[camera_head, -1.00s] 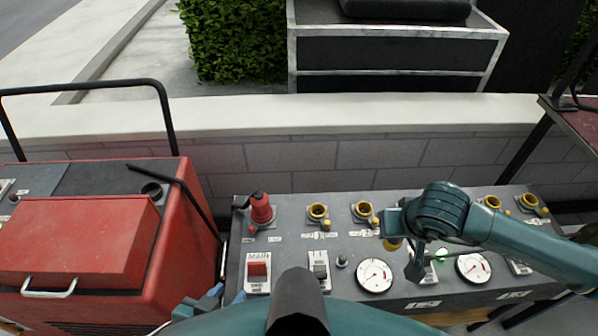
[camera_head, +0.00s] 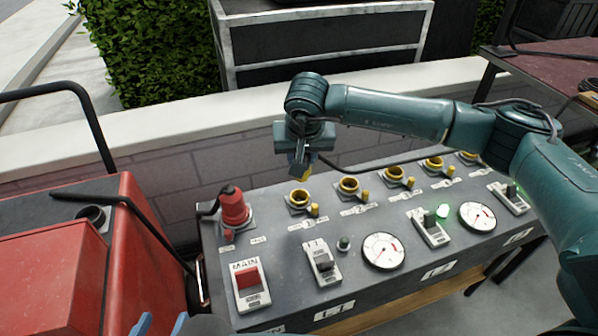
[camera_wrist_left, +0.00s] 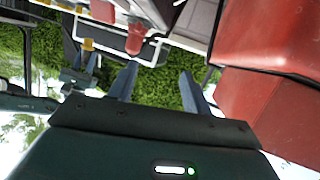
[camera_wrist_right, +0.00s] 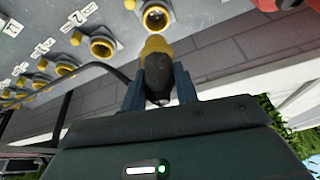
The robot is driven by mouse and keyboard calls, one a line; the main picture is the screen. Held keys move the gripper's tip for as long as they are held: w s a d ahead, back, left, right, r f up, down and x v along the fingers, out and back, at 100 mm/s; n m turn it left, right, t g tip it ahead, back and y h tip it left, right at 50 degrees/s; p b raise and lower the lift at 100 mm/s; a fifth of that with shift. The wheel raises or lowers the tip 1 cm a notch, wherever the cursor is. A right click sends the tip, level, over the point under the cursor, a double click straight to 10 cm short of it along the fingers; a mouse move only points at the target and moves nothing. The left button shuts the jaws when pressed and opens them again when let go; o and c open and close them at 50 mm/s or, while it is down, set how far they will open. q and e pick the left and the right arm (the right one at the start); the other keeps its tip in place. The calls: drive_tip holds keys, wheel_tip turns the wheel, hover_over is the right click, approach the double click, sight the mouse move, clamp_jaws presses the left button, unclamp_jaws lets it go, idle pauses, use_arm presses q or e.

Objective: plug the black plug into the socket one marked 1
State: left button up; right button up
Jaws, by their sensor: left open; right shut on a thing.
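The black plug (camera_wrist_right: 158,75) with a yellow front is held between my right gripper's (camera_wrist_right: 160,92) fingers. In the head view my right gripper (camera_head: 300,160) holds it just above and behind socket one (camera_head: 299,199), a yellow ring marked 1 on the grey panel. In the right wrist view the plug's yellow end points toward socket one (camera_wrist_right: 156,18), with a small gap between them. A black cable runs from the plug. My left gripper (camera_wrist_left: 160,85) is open and empty; only its blue fingertips show at the bottom edge of the head view (camera_head: 160,324).
More yellow sockets (camera_head: 349,185) run rightward along the panel (camera_head: 270,215). A red plug (camera_head: 234,207) stands left of socket one. Gauges and switches (camera_head: 322,262) sit in front. A red machine (camera_head: 130,250) stands at the left and a low wall (camera_head: 180,175) behind.

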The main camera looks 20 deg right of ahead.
drive_tip(key=shift+w+b, duration=0.3)
drive_tip(key=shift+w, duration=0.3)
drive_tip(key=shift+f+b, duration=0.7)
drive_tip(key=shift+f, duration=0.85)
use_arm(q)
drive_tip(key=shift+f+m+b, duration=0.3)
drive_tip(key=shift+f+b, duration=0.3)
drive_tip(key=shift+f, duration=0.35)
use_arm(e)
drive_tip(key=shift+f, duration=0.75)
use_arm(q)
drive_tip(key=shift+d, duration=0.1)
drive_tip(key=shift+f, duration=0.2)
use_arm(e)
drive_tip(key=shift+f, duration=0.25)
use_arm(q)
drive_tip(key=shift+f+b, duration=0.15)
drive_tip(key=shift+b, duration=0.3)
use_arm(e)
drive_tip(key=shift+f, duration=0.2)
use_arm(q)
drive_tip(key=shift+f+b, duration=0.45)
drive_tip(key=shift+b, duration=0.05)
use_arm(e)
drive_tip(key=shift+f, duration=0.3)
